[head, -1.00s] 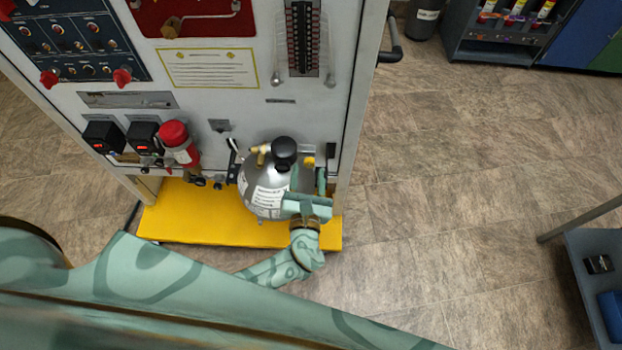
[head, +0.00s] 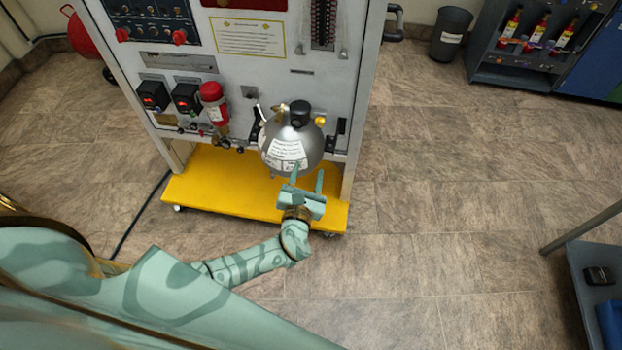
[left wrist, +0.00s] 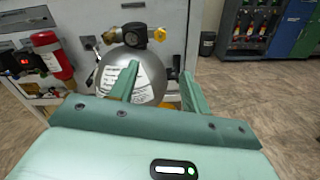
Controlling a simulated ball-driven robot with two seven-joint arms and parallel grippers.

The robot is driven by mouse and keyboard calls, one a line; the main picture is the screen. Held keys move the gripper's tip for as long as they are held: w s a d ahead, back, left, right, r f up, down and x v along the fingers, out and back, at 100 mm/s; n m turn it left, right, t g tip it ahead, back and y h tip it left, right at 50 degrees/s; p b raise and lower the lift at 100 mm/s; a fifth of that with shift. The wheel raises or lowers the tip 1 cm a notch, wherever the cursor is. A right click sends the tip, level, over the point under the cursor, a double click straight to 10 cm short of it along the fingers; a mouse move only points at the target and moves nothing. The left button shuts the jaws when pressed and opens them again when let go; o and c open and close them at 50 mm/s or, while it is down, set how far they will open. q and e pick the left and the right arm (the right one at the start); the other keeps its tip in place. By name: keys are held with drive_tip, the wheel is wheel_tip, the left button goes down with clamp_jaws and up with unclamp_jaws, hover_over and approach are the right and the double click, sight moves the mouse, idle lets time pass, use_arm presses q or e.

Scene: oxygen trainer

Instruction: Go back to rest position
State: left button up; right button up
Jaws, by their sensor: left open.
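My left gripper (head: 307,180) is open and empty, just in front of the trainer and below the silver gas cylinder (head: 283,148). The cylinder has a white label, a black knob and brass fittings, and stands at the trainer's lower front. In the left wrist view the cylinder (left wrist: 152,78) shows behind and between the two open fingers (left wrist: 158,85), with a visible gap to them. My right gripper shows in no view.
The trainer panel (head: 240,75) stands on a yellow wheeled base (head: 225,192). A small red cylinder (head: 213,103) is on its front. A dark bin (head: 450,35) and a rack (head: 530,45) stand behind at right. A grey cart (head: 590,262) is at the right edge. The floor between is clear.

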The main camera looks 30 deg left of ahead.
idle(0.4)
use_arm(q)
drive_tip(key=s+a+f+n+g+h, duration=0.2)
drive_tip(key=s+f+n+g, duration=0.4)
drive_tip(key=s+f+n, duration=0.5)
drive_tip(key=s+a+f+n+g+h, duration=0.1)
drive_tip(key=s+f+n+g, duration=0.55)
drive_tip(key=f, duration=0.65)
drive_tip(key=s+f+n+g+h, duration=0.1)
drive_tip(key=s+n, duration=0.6)
drive_tip(key=s, duration=0.9)
drive_tip(key=s+f+n+g+h, duration=0.1)
drive_tip(key=s+f+n+g, duration=0.2)
drive_tip(key=s, duration=1.3)
wheel_tip(320, 180, down, 3)
drive_tip(key=n, duration=0.5)
drive_tip(key=shift+s+d+g, duration=0.25)
drive_tip(key=shift+g, duration=0.1)
